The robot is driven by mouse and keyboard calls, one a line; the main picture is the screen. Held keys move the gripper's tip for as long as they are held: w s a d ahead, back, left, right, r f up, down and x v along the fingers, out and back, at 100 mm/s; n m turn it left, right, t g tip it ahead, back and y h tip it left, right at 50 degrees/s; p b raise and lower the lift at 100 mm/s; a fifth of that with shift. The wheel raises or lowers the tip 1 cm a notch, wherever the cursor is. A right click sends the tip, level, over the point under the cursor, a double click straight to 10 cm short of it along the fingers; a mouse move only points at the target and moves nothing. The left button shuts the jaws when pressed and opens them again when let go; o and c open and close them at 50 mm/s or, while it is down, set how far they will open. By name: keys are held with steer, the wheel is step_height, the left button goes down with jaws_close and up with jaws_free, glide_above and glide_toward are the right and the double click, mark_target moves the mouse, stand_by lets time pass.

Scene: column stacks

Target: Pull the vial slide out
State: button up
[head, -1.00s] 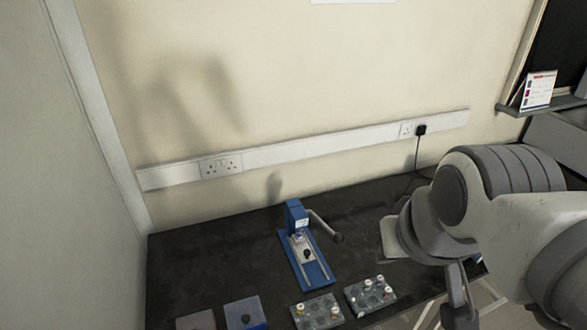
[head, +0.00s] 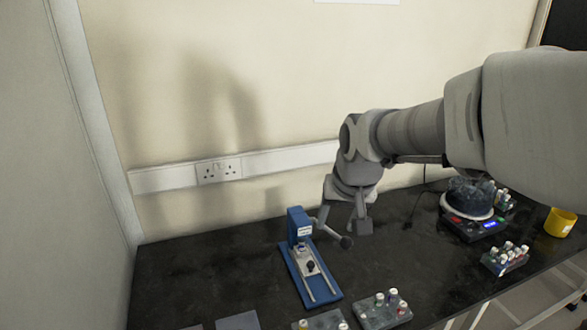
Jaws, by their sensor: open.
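A blue press (head: 297,222) stands on the dark bench, left of my gripper, with a grey lever that ends in a dark round knob (head: 346,242). Its vial slide (head: 303,256) is a pale carriage with a small black knob (head: 312,267), low on the blue base between two metal rails. The slide sits near the upright, and the front rails are bare. My gripper (head: 345,222) is open and empty, pointing down, to the right of the press upright and close to the lever in the picture. I cannot tell whether it touches the lever. Part of the lever is hidden by the gripper.
Racks with capped vials stand at the front (head: 385,311) and right (head: 507,258). A round device with a lit display (head: 468,215) and a yellow cup (head: 560,222) are at the right. A wall with sockets (head: 219,171) is behind. The bench left of the press is clear.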

steer(key=h+b, duration=0.1)
steer(key=b, duration=0.3)
glide_toward(311, 264)
steer(key=b+x, duration=0.3)
steer(key=x, duration=0.5)
steer(key=shift+w+f, duration=0.15)
steer(key=shift+w, duration=0.05)
jaws_close()
stand_by(0.8)
